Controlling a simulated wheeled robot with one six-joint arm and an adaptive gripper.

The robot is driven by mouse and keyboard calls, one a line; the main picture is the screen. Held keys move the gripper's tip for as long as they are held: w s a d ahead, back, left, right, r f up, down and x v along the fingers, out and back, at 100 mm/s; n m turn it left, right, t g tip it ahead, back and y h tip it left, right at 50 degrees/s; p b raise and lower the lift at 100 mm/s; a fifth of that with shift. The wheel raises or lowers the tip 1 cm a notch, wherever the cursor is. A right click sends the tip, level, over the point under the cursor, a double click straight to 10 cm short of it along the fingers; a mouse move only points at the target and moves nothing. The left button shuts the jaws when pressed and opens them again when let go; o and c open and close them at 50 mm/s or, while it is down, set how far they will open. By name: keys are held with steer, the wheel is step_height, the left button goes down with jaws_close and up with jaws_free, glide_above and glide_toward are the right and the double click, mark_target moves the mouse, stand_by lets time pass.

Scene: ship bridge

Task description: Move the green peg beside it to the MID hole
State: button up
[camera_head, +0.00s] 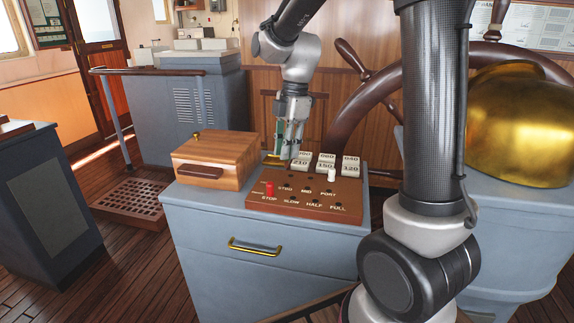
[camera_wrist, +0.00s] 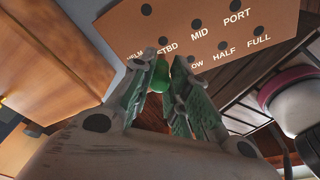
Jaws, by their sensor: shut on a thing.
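A brown peg board (camera_head: 290,208) with labelled holes lies on the blue-grey cabinet. The MID hole (camera_wrist: 196,23) looks empty in the wrist view, between the STBD and PORT holes. My gripper (camera_head: 289,152) points down behind the back edge of the board in the head view. In the wrist view my gripper (camera_wrist: 166,85) is shut on the green peg (camera_wrist: 160,74), whose rounded end shows between the fingertips. The peg's other end is hidden, and I cannot make the peg out in the head view. A red peg (camera_head: 269,188) and a white peg (camera_head: 332,175) stand in the board.
A wooden box (camera_head: 216,158) with a knob stands left of the board. White number blocks (camera_head: 325,164) stand at the board's back, close right of my gripper. A ship's wheel (camera_head: 350,115) and a large brass dome (camera_head: 525,125) are to the right. The cabinet top (camera_head: 215,205) is bare at front left.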

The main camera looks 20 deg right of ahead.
steer(key=shift+s+d+f, duration=0.6)
steer(key=shift+d+f, duration=0.2)
steer(key=shift+f, duration=0.05)
steer(key=shift+s+d+f, duration=0.55)
steer(key=shift+d+f, duration=0.25)
steer(key=shift+s+d+f, duration=0.6)
steer(key=shift+d+f, duration=0.2)
steer(key=shift+f, duration=0.05)
steer(key=shift+f, duration=0.35)
steer(key=shift+f, duration=0.65)
steer(key=shift+f, duration=0.3)
steer(key=o, duration=0.8)
steer(key=shift+c, duration=0.2)
